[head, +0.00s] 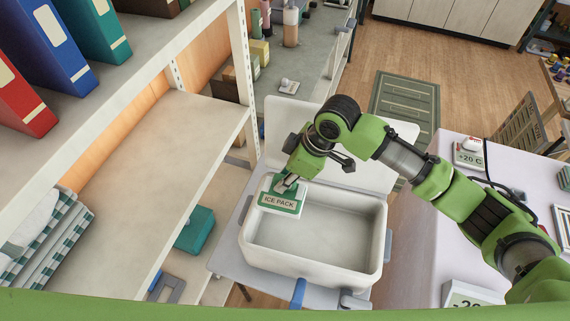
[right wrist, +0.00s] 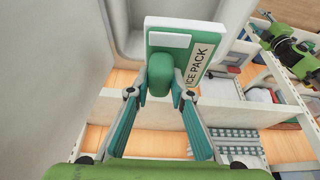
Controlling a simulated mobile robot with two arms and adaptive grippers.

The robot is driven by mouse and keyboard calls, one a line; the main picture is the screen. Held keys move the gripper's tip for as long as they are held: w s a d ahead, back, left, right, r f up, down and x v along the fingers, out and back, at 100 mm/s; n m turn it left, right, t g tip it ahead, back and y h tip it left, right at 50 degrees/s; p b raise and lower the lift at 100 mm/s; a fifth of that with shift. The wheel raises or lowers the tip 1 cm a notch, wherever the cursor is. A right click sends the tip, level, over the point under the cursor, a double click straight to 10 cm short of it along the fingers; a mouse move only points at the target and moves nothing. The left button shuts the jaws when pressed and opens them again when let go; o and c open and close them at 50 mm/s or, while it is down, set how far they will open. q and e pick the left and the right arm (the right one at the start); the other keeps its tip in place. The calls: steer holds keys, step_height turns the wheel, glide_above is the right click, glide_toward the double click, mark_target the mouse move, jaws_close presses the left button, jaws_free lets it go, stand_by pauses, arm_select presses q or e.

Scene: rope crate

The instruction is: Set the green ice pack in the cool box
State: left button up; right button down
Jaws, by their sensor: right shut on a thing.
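The green ice pack (head: 279,203), with a white "ICE PACK" label, hangs from my right gripper (head: 288,183) at the left back corner of the cool box. The right wrist view shows the gripper's two fingers (right wrist: 160,92) shut on the pack's green knob, with the pack's body (right wrist: 188,55) beyond them. The white cool box (head: 312,268) stands open, and its visible floor is bare. The pack overlaps the box's left back rim in the head view; I cannot tell whether they touch.
A shelf (head: 165,130) with binders (head: 95,30) and folded cloths stands at left. A teal box (head: 195,229) sits low beside it.

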steer(key=shift+s+d+r, duration=0.1)
steer(key=shift+s+r, duration=0.05)
steer(key=shift+s, duration=0.2)
steer(key=shift+w+f, duration=0.15)
steer(key=shift+f, duration=0.15)
step_height(320, 180, down, 4)
steer(key=shift+r+b, duration=0.1)
steer(key=shift+b, duration=0.9)
steer(key=b, duration=0.5)
glide_above(285, 219)
step_height(285, 219, down, 10)
steer(key=shift+r, duration=0.1)
arm_select(q)
step_height(285, 219, down, 8)
steer(key=shift+s+d+r+b, duration=0.15)
steer(key=shift+s+d+b, duration=0.1)
steer(key=shift+s+b, duration=0.05)
arm_select(e)
steer(key=shift+f, duration=0.95)
arm_select(q)
steer(key=shift+f, duration=0.25)
arm_select(e)
steer(key=shift+f, duration=0.45)
steer(key=c, duration=1.7)
jaws_free()
arm_select(q)
steer(key=shift+w, duration=0.1)
arm_select(e)
steer(key=shift+f, duration=0.1)
